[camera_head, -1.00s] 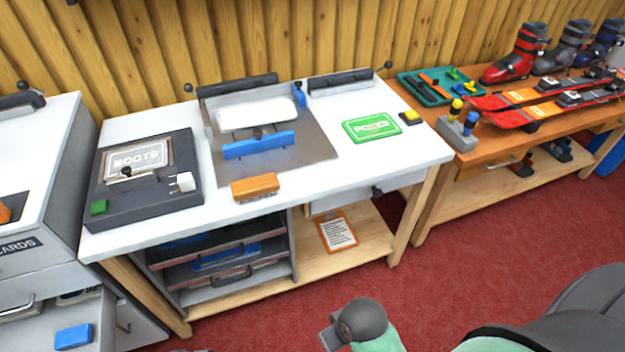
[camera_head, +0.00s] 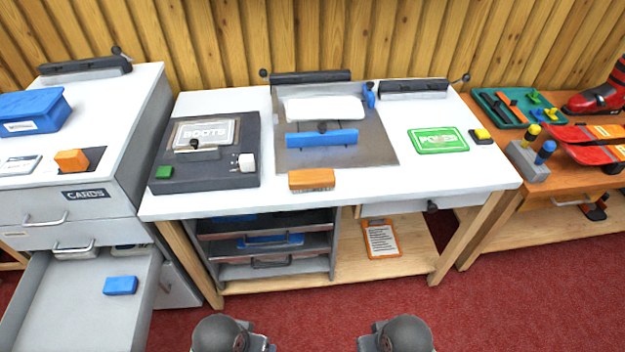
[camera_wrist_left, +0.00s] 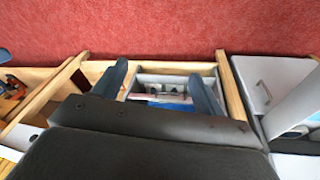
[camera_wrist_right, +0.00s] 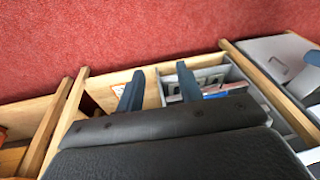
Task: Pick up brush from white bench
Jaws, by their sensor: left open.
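The brush (camera_head: 312,179), an orange block, lies at the front edge of the white bench (camera_head: 375,192), in front of the metal plate with the blue bar. It is held by neither gripper. My left gripper (camera_wrist_left: 160,68) is open and empty in the left wrist view, its dark fingers apart above the bench's shelf area. My right gripper (camera_wrist_right: 159,68) also has its fingers apart with nothing between them. In the head view my two arm ends show at the bottom, well in front of the bench; their fingertips cannot be made out there.
A dark BOOTS device (camera_head: 205,165) stands left on the bench, and a green card (camera_head: 438,141) lies right. An open grey drawer (camera_head: 60,300) with a blue block (camera_head: 120,286) juts out at the left. An orange-edged clipboard (camera_head: 380,240) is on the lower shelf. Red floor is clear.

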